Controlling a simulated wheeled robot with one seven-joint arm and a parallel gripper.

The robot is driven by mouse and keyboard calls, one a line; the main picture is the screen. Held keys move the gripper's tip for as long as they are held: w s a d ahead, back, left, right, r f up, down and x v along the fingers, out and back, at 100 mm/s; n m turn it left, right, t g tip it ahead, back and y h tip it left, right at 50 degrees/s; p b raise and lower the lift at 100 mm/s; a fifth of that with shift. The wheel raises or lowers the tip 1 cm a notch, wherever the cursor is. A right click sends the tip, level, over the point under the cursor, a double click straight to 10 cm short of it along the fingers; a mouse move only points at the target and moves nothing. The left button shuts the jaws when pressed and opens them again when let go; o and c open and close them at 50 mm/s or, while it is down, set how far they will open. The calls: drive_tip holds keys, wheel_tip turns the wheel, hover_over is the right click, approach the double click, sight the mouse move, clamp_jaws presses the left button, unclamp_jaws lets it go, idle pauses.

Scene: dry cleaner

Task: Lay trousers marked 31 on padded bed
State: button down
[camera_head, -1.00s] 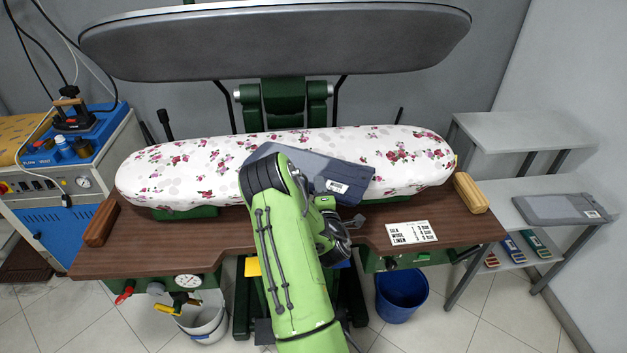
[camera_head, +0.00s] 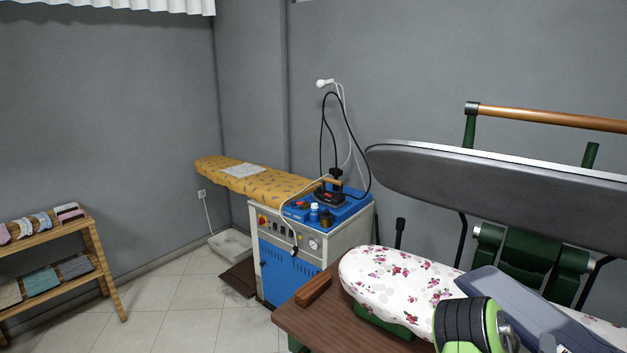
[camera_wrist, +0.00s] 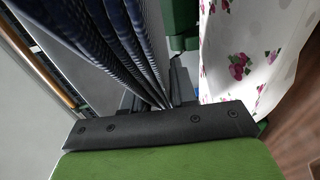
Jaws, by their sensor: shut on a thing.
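Folded blue-grey trousers (camera_head: 530,312) lie across the flower-print padded bed (camera_head: 385,272) at the lower right of the head view. In the wrist view, their dark blue folded layers (camera_wrist: 100,40) run down to my gripper (camera_wrist: 165,98), which is shut on them. The padded bed (camera_wrist: 275,45) is beside the gripper at the right of that view. I cannot tell how far the held fold is above the bed. My arm hides part of the trousers in the head view, and no number tag shows.
The press's raised grey upper plate (camera_head: 520,200) hangs over the bed. A brown wooden ledge (camera_head: 325,318) runs along the front. An iron (camera_head: 330,192) stands on the blue-topped steam unit (camera_head: 290,255), with a yellow ironing board (camera_head: 250,182) behind. A wooden shelf (camera_head: 60,230) holds folded cloths.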

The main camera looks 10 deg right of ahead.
drive_tip(key=w+a+r+n+t+y, duration=0.1)
drive_tip(key=w+a+n+t+y, duration=0.2)
drive_tip(key=w+a, duration=0.65)
drive_tip(key=w+a+n+y, duration=0.2)
drive_tip(key=a+y, duration=0.1)
drive_tip(key=a, duration=0.7)
drive_tip(key=w+a+r+n+t+y, duration=0.1)
drive_tip(key=w+a+n+y, duration=0.1)
drive_tip(key=a, duration=0.9)
drive_tip(key=w+a+r+n+t+y, duration=0.1)
drive_tip(key=a+y, duration=0.4)
drive_tip(key=a, duration=0.5)
drive_tip(key=shift+w+a+r+n, duration=0.15)
drive_tip(key=shift+w+a+n, duration=0.15)
drive_tip(key=shift+w+n, duration=0.3)
